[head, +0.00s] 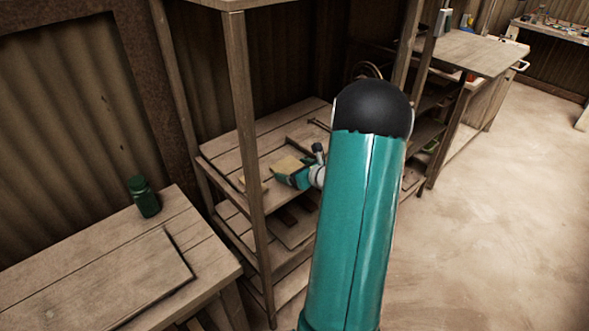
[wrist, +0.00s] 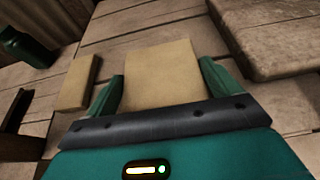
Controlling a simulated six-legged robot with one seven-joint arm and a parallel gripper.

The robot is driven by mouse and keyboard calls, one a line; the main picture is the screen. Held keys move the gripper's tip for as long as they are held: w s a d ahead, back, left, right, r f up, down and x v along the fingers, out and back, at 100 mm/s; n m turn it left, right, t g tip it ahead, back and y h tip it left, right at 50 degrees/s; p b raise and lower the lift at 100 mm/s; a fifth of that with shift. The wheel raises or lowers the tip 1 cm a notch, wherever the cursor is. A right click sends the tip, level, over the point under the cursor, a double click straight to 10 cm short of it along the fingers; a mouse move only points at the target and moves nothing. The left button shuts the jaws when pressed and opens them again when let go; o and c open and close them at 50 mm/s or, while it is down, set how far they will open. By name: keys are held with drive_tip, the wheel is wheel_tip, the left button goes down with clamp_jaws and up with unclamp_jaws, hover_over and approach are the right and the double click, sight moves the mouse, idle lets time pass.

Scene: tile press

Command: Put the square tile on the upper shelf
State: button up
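The square tile (wrist: 163,72) is tan and flat and lies between the two green fingers of my gripper (wrist: 163,78) in the wrist view. The fingers sit close against its left and right edges, and its near edge meets the gripper body. In the head view the tile (head: 287,164) shows at my gripper (head: 290,172), over the upper board of the wooden shelf unit (head: 270,128). I cannot tell whether the tile touches the board. A narrower tan piece (wrist: 78,82) lies to the left in the wrist view, apart from the fingers.
A shelf post (head: 243,130) stands left of my gripper. A low table (head: 185,215) at left bears a dark green jar (head: 144,197) and a flat board (head: 120,280). A thick wooden slab (wrist: 265,35) is at right in the wrist view. Open floor (head: 480,220) lies at right.

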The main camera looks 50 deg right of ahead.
drive_tip(key=shift+o, duration=0.8)
drive_tip(key=shift+r, duration=0.15)
drive_tip(key=shift+s+r, duration=0.15)
drive_tip(key=shift+s, duration=0.1)
drive_tip(key=v, duration=1.1)
drive_tip(key=shift+s, duration=0.2)
drive_tip(key=shift+a+r, duration=0.1)
